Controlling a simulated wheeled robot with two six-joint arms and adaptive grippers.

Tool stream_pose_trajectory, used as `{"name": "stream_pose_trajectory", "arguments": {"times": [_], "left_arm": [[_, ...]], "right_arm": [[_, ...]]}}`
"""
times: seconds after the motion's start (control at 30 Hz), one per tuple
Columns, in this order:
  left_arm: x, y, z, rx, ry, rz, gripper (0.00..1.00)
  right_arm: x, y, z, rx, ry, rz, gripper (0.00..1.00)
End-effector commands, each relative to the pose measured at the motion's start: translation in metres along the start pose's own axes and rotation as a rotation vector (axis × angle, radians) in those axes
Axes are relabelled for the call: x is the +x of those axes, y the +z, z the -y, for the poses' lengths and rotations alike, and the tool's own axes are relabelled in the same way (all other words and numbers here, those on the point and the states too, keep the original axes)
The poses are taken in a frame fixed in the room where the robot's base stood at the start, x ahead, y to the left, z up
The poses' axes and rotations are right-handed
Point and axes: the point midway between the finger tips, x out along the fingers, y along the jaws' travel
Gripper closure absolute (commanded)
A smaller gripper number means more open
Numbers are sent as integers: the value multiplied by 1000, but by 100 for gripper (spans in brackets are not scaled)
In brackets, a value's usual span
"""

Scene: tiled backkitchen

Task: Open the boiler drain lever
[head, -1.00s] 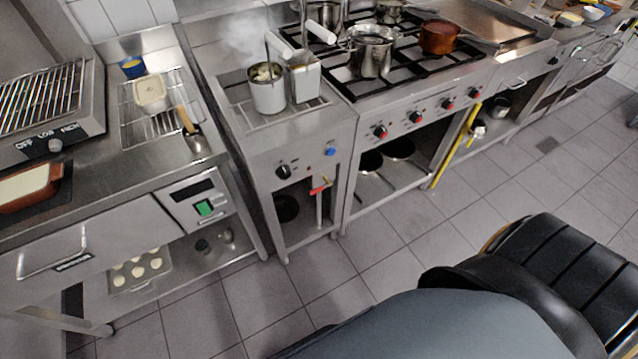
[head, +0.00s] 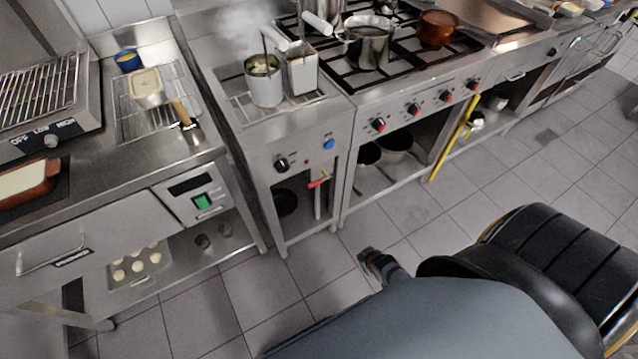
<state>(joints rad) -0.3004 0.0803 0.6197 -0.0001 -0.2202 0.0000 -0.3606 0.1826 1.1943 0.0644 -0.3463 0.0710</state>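The boiler (head: 300,130) is a narrow steel unit with a steaming basket and a white-handled basket in its top. Its red drain lever (head: 318,183) sits at the front, above a vertical drain pipe (head: 317,204). The lever looks roughly level, slightly tilted. My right gripper (head: 370,262) shows small and dark above the floor, below and right of the lever and apart from it. Whether its fingers are open is too small to tell. My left gripper is not in view.
A black dial (head: 282,164) and a blue knob (head: 329,144) are on the boiler front. The stove (head: 410,105) stands right of it, the counter with a drawer (head: 95,255) left. A yellow pole (head: 448,146) leans on the stove. The floor in front is clear.

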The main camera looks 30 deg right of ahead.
Motion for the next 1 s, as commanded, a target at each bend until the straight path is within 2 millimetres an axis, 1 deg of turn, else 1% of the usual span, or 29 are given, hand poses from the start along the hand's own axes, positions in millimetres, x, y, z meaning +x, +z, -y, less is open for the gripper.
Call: {"name": "stream_pose_trajectory", "arguments": {"times": [0.03,0.07,0.1,0.17,0.2,0.3,0.4,0.5,0.6,0.87,0.97,1.0], "left_arm": [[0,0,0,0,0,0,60],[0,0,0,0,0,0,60],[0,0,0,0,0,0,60],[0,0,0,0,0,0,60],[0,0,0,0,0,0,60],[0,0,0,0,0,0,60],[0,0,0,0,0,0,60],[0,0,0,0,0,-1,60],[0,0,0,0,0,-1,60],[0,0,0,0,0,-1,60],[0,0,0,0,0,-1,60],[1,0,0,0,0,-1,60]], "right_arm": [[-13,-44,-3,2,-5,-74,100],[-22,-68,-3,5,-11,-115,100],[-36,-100,-2,8,-19,-169,100],[-58,-142,1,10,-34,-243,100],[-75,-167,4,10,-46,-289,100],[-113,-215,12,8,-75,-382,100],[-142,-246,20,7,-100,-445,100],[-159,-261,25,5,-114,-478,100],[-165,-266,26,4,-119,-489,100],[-165,-266,27,5,-119,-490,100],[-161,-268,27,5,-118,-491,100],[-157,-270,27,6,-118,-490,100]]}}
